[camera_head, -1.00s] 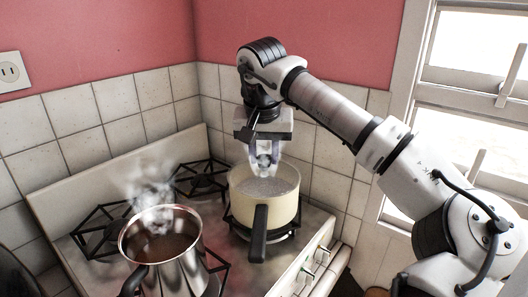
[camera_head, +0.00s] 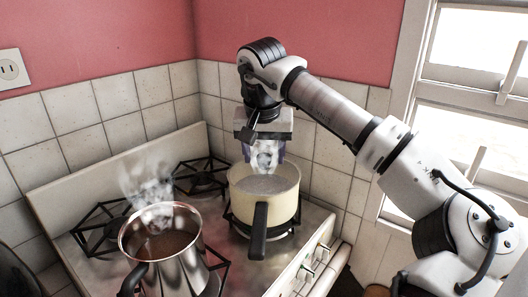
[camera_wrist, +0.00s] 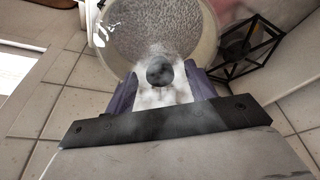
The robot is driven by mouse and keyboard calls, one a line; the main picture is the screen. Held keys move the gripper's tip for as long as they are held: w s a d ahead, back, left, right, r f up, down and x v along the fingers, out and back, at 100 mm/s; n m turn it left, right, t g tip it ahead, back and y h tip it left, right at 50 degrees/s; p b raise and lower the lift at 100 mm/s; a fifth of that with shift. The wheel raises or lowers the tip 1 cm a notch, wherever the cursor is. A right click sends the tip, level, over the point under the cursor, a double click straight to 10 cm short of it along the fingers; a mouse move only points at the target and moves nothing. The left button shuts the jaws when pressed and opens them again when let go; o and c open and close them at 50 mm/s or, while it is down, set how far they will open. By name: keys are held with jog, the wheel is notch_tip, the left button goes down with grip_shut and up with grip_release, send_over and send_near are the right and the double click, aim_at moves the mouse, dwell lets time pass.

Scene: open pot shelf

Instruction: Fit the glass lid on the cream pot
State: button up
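The cream pot (camera_head: 283,209) stands on the back right burner, its black handle toward the front. A clear, speckled grey round surface fills its mouth. In the wrist view the glass lid (camera_wrist: 150,28) shows as a see-through disc with a dark round knob (camera_wrist: 160,70). The lid appears to lie over the pot's mouth; steam and glare hide how its rim meets the pot. My gripper (camera_head: 265,160) is just above the pot, pointing down. In the wrist view its two fingers (camera_wrist: 160,92) stand apart on either side of the knob, with gaps showing.
A steaming steel pot (camera_head: 170,272) with brown liquid stands front left on the stove (camera_head: 105,258). Empty black burner grates (camera_head: 200,178) lie behind and left. Tiled walls (camera_head: 333,155) close in at the back and right. Stove knobs (camera_head: 323,254) line the front right edge.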

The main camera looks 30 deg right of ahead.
jog(key=p+v, duration=0.4)
jog(key=v, duration=0.3)
jog(key=shift+r, duration=0.2)
jog(key=shift+s, duration=0.1)
dwell(0.5)
